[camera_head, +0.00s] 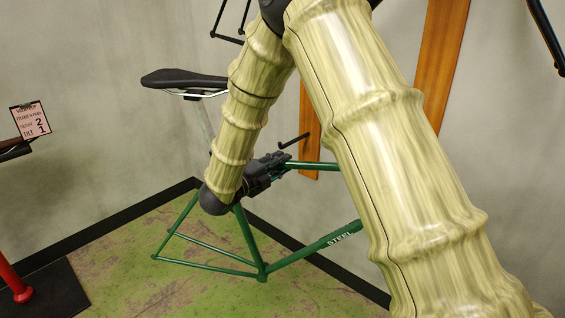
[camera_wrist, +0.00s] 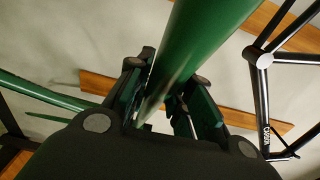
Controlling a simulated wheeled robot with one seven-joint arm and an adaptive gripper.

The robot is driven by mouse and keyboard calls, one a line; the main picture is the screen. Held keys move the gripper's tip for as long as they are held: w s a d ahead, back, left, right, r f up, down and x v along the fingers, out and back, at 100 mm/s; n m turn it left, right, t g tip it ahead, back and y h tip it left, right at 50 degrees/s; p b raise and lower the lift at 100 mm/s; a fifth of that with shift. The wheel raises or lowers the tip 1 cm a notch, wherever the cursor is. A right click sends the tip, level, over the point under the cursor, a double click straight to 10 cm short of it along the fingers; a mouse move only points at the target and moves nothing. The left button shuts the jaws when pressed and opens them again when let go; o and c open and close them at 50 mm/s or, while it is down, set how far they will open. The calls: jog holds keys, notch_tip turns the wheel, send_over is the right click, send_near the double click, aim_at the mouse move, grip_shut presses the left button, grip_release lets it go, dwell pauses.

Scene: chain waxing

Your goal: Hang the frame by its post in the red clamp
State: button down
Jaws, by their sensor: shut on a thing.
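The green frame (camera_head: 250,236), with "STEEL" on one tube, has a black saddle (camera_head: 185,79) on a pale post (camera_head: 206,128), partly hidden by my arm. My gripper (camera_head: 272,168) is shut on a green tube of the frame just right of the post. In the wrist view the green tube (camera_wrist: 200,45) runs between both fingers of my gripper (camera_wrist: 172,103). At the left edge of the head view stands a red stand (camera_head: 12,281) with a dark arm top; its clamp jaws are cut off or not clear.
The stand has a black base plate (camera_head: 52,291). Wooden boards (camera_head: 440,60) are on the grey wall behind. A black frame (camera_wrist: 262,85) hangs at right in the wrist view. Green floor lies between stand and frame.

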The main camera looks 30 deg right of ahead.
jog(key=shift+s+a+r, duration=0.1)
jog(key=shift+a+r, duration=0.05)
jog(key=shift+a, duration=0.45)
jog(key=shift+s+a+r, duration=0.1)
jog(key=shift+a+r, duration=0.05)
jog(key=shift+a, duration=0.45)
jog(key=shift+s+a+r, duration=0.15)
jog(key=shift+a+r, duration=0.05)
jog(key=shift+a, duration=0.9)
jog(key=shift+d+f, duration=0.15)
jog(key=shift+d, duration=0.05)
jog(key=shift+d, duration=0.1)
